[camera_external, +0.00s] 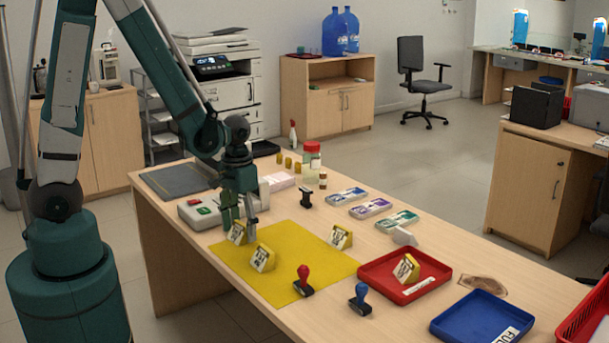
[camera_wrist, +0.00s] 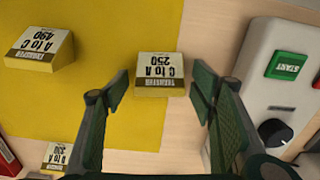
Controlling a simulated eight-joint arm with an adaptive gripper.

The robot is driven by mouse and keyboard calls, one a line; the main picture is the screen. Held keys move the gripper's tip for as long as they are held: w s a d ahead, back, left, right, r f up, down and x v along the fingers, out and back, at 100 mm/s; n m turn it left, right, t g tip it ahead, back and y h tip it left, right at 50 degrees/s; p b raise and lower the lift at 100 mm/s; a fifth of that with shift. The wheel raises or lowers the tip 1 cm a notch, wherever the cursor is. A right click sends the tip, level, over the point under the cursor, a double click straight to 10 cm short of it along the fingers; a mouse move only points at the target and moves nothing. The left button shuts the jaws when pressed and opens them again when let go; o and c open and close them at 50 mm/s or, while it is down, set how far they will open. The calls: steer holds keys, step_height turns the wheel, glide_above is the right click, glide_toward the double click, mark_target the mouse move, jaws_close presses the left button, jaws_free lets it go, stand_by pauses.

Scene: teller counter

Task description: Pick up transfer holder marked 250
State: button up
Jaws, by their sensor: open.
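The transfer holder marked 250 (camera_wrist: 160,74) is a small yellow wedge with a white label reading "TRANSFER C to A 250". It sits at the edge of the yellow mat (camera_wrist: 100,25), and also shows in the external view (camera_external: 237,233) at the mat's left corner. My gripper (camera_wrist: 162,92) is open and empty, pointing down. In the wrist view its fingers stand on either side of the holder, slightly nearer the camera; contact cannot be seen.
A similar holder marked 490 (camera_wrist: 38,50) and another (camera_wrist: 58,154) stand apart to the left. The grey box with a green START button (camera_wrist: 288,65) is close on the right. A red-handled stamp (camera_external: 303,280) and red tray (camera_external: 375,272) lie farther along the counter.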

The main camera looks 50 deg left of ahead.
mark_target(241, 223)
stand_by(0.4)
steer(key=c, duration=1)
steer(key=shift+r, duration=0.1)
steer(key=shift+r+p, duration=1.5)
steer(key=shift+r, duration=3.4)
